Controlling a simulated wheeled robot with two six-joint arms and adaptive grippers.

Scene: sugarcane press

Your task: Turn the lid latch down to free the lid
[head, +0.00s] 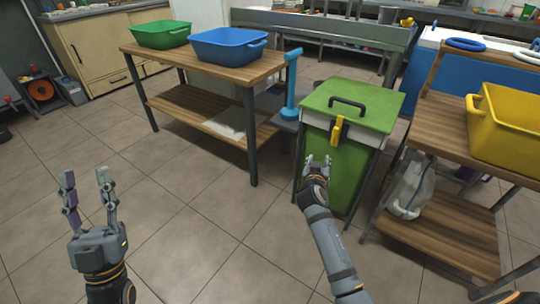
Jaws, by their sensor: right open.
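The green press box (338,165) stands in a dark frame right of centre, with a green lid (365,108) flat on top. The lid carries a dark arched handle (347,102). A yellow latch (337,131) sits upright at the lid's front edge. My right gripper (318,158) is open and empty, just below and left of the latch, in front of the box; I cannot tell whether it touches the box. My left gripper (87,180) is open and empty, pointing up over the floor at the left, far from the box.
A wooden table (258,77) holds a green tub (160,34) and a blue tub (228,46). A blue lever (291,85) stands left of the box. A wooden rack (440,210) with a yellow crate (505,125) stands close at right. The tiled floor (190,225) in front is clear.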

